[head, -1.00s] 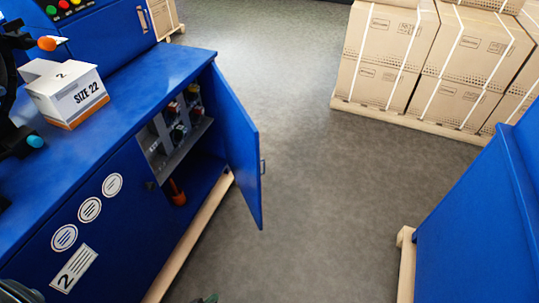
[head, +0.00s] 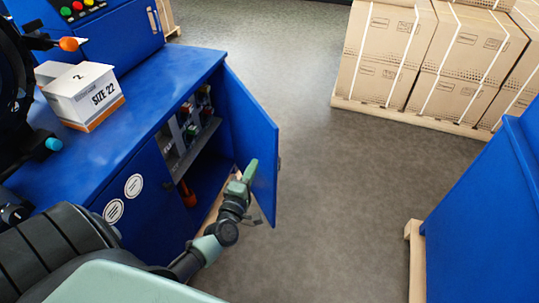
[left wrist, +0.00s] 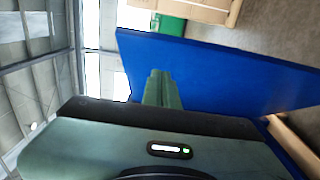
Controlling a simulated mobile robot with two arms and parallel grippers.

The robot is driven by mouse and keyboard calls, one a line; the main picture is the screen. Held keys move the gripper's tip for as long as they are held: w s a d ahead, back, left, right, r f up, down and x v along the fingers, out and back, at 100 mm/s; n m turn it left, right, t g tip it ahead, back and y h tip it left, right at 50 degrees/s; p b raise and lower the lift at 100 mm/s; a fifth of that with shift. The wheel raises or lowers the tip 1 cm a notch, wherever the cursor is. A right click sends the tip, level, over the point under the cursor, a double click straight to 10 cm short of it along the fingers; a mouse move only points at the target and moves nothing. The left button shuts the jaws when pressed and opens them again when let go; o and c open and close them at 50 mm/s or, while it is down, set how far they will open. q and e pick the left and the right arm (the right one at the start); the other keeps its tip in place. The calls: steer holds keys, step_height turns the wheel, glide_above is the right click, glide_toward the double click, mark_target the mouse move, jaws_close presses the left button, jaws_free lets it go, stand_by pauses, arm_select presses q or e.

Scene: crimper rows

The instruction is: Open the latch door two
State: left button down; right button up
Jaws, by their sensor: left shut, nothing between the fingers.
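The blue cabinet door (head: 251,135) stands swung open on the right side of the cabinet in the head view. A small handle (head: 279,164) shows at its outer edge. My left gripper (head: 248,172) is shut and empty, at the inner face of the door, in front of the opening; whether it touches the door I cannot tell. In the left wrist view the shut green fingers (left wrist: 161,88) point at the blue door panel (left wrist: 215,75). The cabinet (head: 140,185) holds shelves with several small parts. My right gripper is not in view.
A white box marked SIZE 22 (head: 85,95) sits on the blue cabinet top. Stacked cartons (head: 430,55) stand on a pallet at the back right. Another blue unit (head: 485,215) stands at the right. The grey floor (head: 340,200) between is clear.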

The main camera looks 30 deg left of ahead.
mark_target(272, 147)
arm_select(q)
steer(key=shift+w+d, duration=0.15)
steer(key=shift+w, duration=1)
steer(key=shift+w+d, duration=0.2)
steer(key=shift+w, duration=1)
steer(key=shift+w+d, duration=0.15)
steer(key=shift+w, duration=1)
